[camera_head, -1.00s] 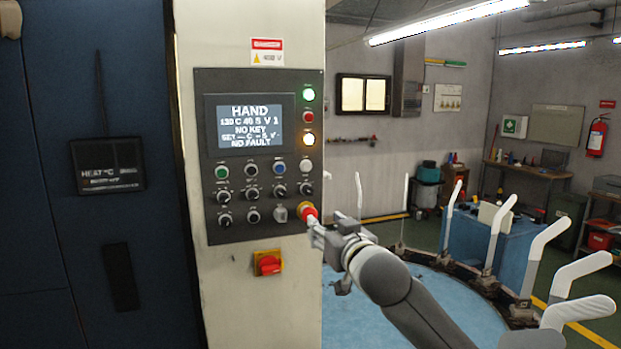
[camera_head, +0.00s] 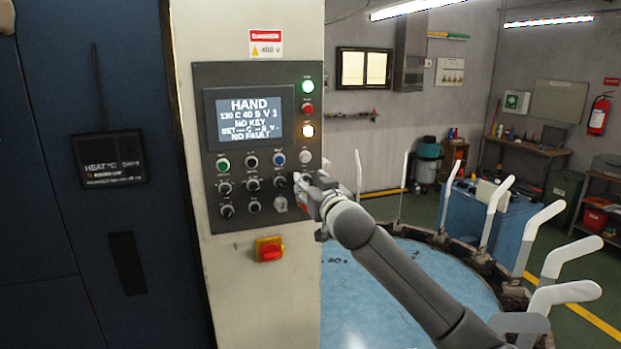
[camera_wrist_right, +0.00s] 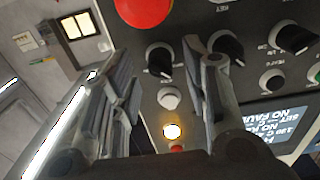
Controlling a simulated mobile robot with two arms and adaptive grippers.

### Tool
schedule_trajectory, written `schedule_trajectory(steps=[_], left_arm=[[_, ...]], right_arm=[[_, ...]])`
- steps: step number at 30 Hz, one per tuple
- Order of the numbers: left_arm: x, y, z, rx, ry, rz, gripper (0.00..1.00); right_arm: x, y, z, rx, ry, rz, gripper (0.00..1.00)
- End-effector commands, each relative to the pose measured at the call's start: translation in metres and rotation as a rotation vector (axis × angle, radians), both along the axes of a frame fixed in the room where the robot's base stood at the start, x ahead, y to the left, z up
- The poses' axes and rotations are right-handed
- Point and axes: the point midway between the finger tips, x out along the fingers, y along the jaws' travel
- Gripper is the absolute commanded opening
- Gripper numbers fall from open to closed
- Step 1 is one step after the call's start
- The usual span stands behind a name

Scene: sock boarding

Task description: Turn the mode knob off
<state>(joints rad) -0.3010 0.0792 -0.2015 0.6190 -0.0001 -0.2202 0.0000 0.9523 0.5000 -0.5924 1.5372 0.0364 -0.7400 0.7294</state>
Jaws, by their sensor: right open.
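The control panel (camera_head: 211,200) has rows of black knobs and coloured buttons; the labels are too small to read, so I cannot tell which is the mode knob. Its display (camera_head: 250,118) reads HAND, NO KEY and NO FAULT. My right gripper (camera_head: 300,184) is at the panel's right edge and covers the right end of the upper knob row. In the right wrist view the open fingers (camera_wrist_right: 160,60) stand on either side of a black knob (camera_wrist_right: 158,59) with a white pointer. I cannot tell whether they touch it. My left gripper is out of view.
The red mushroom button (camera_wrist_right: 143,8) is close beside the fingers. A white button (camera_wrist_right: 168,98) and a lit amber lamp (camera_wrist_right: 172,131) are also near. A red rotary switch (camera_head: 270,250) is below the panel. A round blue table (camera_head: 400,270) with white sock forms stands right.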

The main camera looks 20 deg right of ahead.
Motion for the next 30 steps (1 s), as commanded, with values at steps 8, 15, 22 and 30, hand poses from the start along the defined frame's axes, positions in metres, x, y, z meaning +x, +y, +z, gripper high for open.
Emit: schedule_trajectory(steps=[8, 15, 22, 30], left_arm=[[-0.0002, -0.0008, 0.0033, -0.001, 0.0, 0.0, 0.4], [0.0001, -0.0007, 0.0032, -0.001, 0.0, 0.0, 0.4], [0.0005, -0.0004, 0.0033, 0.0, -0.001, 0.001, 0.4], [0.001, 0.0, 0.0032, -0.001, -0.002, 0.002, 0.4]], right_arm=[[0.0069, 0.0007, -0.0005, -0.001, 0.0, 0.001, 0.42], [0.0067, 0.0005, -0.0006, -0.001, 0.0, 0.001, 0.32], [0.0066, 0.0003, -0.0006, -0.001, 0.0, 0.0, 0.03], [0.0065, 0.0002, 0.0003, 0.0, -0.001, 0.0, 0.0]])
